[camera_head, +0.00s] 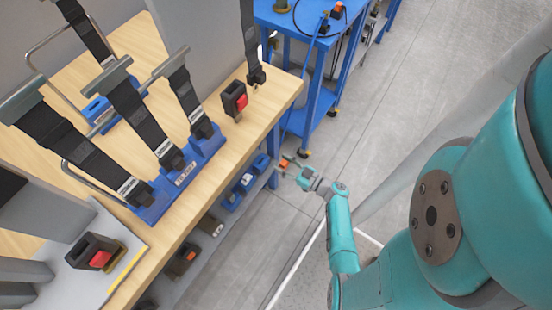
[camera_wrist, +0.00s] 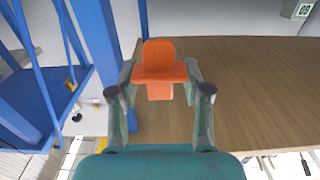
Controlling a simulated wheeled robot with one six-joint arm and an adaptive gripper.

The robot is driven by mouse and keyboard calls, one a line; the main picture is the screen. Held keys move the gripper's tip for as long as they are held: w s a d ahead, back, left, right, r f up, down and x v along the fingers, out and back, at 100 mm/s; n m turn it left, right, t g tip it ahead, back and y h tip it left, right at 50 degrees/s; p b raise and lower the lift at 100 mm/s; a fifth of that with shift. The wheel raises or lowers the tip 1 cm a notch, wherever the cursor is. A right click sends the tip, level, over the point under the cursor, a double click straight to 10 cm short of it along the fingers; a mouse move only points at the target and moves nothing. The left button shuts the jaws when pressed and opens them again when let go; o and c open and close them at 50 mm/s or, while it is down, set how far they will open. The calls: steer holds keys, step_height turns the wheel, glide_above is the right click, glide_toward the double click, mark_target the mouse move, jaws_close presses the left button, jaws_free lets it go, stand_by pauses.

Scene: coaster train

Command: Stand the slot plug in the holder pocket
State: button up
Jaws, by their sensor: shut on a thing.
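My gripper (camera_head: 294,170) is off the right edge of the wooden bench (camera_head: 290,92), above the grey floor in the head view. In the wrist view my gripper (camera_wrist: 160,95) is shut on an orange piece with a wide flange and a narrower lower part, which I take for the slot plug (camera_wrist: 159,52). It sits between the two fingertips. The plug shows as a small orange spot in the head view (camera_head: 283,164). I cannot make out the holder pocket for certain in either view.
A blue rack (camera_head: 152,208) with black belts stands on the bench. Black-and-red buckles (camera_head: 234,99) sit on the bench and grey plate.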

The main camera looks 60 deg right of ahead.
stand_by(0.4)
glide_above(261, 159)
steer(key=shift+s+a+f, duration=0.2)
steer(key=shift+f, duration=0.4)
steer(key=shift+s+a+f, duration=0.15)
steer(key=shift+a+f, duration=0.05)
steer(key=shift+f, duration=0.35)
stand_by(0.6)
steer(key=shift+f, duration=2.3)
stand_by(1.0)
steer(key=o, duration=1)
steer(key=s, duration=0.7)
steer(key=shift+s+d, duration=0.15)
steer(key=shift+s, duration=0.1)
